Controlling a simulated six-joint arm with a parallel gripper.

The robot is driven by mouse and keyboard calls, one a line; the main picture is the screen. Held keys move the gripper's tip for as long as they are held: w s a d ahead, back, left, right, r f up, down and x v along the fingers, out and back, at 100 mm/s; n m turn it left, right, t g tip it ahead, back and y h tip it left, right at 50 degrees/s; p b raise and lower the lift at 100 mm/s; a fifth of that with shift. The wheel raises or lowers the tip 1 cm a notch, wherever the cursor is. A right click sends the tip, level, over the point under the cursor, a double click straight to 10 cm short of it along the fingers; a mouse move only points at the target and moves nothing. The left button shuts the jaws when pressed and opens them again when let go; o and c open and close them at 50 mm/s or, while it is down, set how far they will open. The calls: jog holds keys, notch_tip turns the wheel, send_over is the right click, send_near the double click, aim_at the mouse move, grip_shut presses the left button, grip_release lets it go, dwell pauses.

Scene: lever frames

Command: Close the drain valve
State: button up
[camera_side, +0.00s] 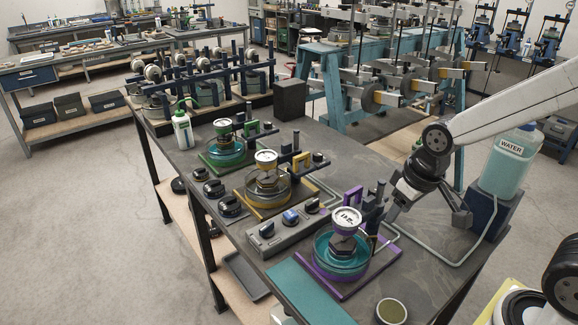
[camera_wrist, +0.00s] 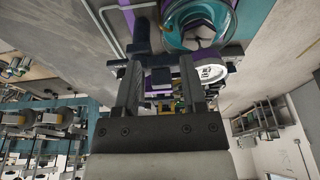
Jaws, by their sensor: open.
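Three shear-type cells stand in a row on the dark bench. The nearest has a purple base (camera_side: 325,283), a teal bowl (camera_side: 341,265) and a white dial (camera_side: 347,217). A grey valve block (camera_side: 285,232) in front of it carries black knobs (camera_side: 267,230) and a blue knob (camera_side: 291,217). Which of these is the drain valve I cannot tell. My gripper (camera_side: 392,214) is tilted down just right of the purple cell's dark post (camera_side: 376,205). In the wrist view my gripper (camera_wrist: 157,68) has its fingers apart, with dark and purple parts beyond and between them; contact is unclear.
A water bottle (camera_side: 509,160) stands right of my arm, with a grey tube (camera_side: 440,263) running along the bench. A yellow-based cell (camera_side: 265,200) and a green-based cell (camera_side: 225,155) stand farther back. A cup (camera_side: 391,311) sits at the near edge.

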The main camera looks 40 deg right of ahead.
jog(key=m+g+y, duration=0.4)
jog(key=m, duration=1.1)
send_over(267, 225)
jog(key=d, duration=0.3)
jog(key=f, duration=0.4)
jog(key=shift+w+f, duration=0.15)
jog(key=shift+w, duration=0.2)
jog(key=shift+x, duration=3.85)
jog(key=shift+w+a, duration=0.1)
jog(key=shift+a, duration=0.05)
grip_shut()
